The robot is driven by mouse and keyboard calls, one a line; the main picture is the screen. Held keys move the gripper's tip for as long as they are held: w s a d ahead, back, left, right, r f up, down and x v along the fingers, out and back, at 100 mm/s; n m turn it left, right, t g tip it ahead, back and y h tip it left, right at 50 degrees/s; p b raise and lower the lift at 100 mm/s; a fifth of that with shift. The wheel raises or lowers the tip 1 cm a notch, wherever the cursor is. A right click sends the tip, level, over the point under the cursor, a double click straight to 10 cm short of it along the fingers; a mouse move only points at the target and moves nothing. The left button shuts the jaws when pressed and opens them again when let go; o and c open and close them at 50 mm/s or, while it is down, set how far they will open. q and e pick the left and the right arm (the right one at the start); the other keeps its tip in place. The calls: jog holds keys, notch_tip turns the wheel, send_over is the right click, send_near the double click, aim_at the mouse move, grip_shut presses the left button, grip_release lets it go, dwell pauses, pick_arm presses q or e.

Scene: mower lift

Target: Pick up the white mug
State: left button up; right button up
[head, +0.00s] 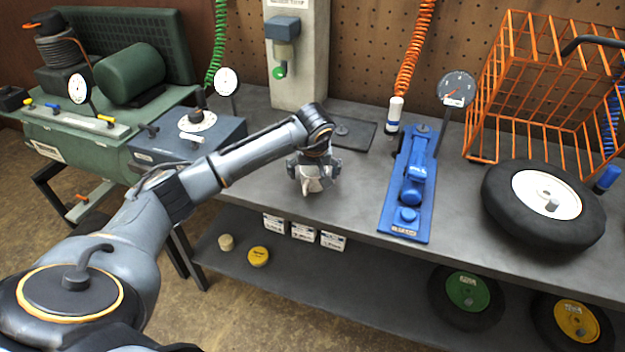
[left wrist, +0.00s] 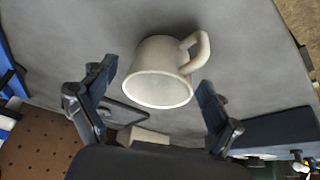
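The white mug (left wrist: 150,55) shows in the left wrist view, with its rim toward the camera and its handle at the upper right. In the head view only a pale part of the mug (head: 312,184) shows below my left gripper (head: 313,168), which hides the rest. The mug is on the grey workbench near its front edge. My left gripper is open, and its fingers (left wrist: 156,80) are on either side of the mug in the left wrist view, with a gap visible at the left finger. My right gripper is not in view.
A blue device (head: 410,185) stands on the bench to the right, with a black tyre (head: 500,195) and an orange wire basket (head: 480,115) beyond. A blue-grey box (head: 215,135) is left of my gripper. A dark pad (head: 358,138) lies behind it.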

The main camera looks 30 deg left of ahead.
pick_arm(q)
jog(key=c, duration=1)
jog(key=shift+c, duration=0.3)
jog(key=shift+r, duration=0.15)
